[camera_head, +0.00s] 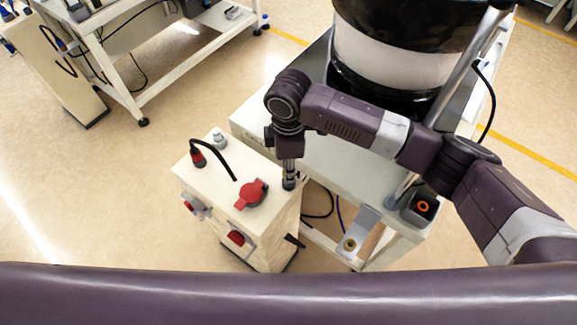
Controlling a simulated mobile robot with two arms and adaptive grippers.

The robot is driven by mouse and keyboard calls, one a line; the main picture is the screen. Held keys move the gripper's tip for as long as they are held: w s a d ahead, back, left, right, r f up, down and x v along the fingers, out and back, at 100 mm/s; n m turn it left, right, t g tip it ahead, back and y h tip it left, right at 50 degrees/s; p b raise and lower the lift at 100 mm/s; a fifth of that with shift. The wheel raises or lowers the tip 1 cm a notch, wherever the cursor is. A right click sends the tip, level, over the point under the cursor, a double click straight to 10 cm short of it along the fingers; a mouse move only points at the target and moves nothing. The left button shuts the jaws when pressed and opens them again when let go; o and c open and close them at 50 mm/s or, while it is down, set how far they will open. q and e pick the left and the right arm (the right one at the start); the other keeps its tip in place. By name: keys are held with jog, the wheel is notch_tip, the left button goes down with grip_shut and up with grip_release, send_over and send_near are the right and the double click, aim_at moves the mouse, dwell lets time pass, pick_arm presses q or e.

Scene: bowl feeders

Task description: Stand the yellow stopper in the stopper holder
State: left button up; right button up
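My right arm reaches in from the right, and its gripper (289,182) points down at the right edge of the top of a cream cabinet. Its fingers look close together, but they are too small to tell whether they are open or shut or hold anything. A light metal bracket (364,224) sticks out from the front of the white feeder table. A small yellowish round part (350,244) shows at its lower end; I cannot tell whether it is the yellow stopper. I cannot make out the stopper holder for certain. My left gripper is not in view.
The cream cabinet (225,217) carries a red socket (251,193), a black cable with a red plug (198,155) and red switches. A large black and white bowl feeder (395,60) stands on the white table (340,172).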

jog(key=shift+f+p, duration=0.15)
jog(key=shift+p, duration=0.65)
dwell(0.8)
jog(key=shift+f+b, duration=0.35)
jog(key=shift+f, duration=0.9)
dwell(0.6)
jog(key=o, duration=1)
jog(key=shift+o, duration=1)
notch_tip(320, 180, up, 7)
jog(key=p, duration=0.7)
jog(key=shift+r+p, duration=0.1)
jog(key=shift+p, duration=0.3)
jog(key=shift+r, duration=0.1)
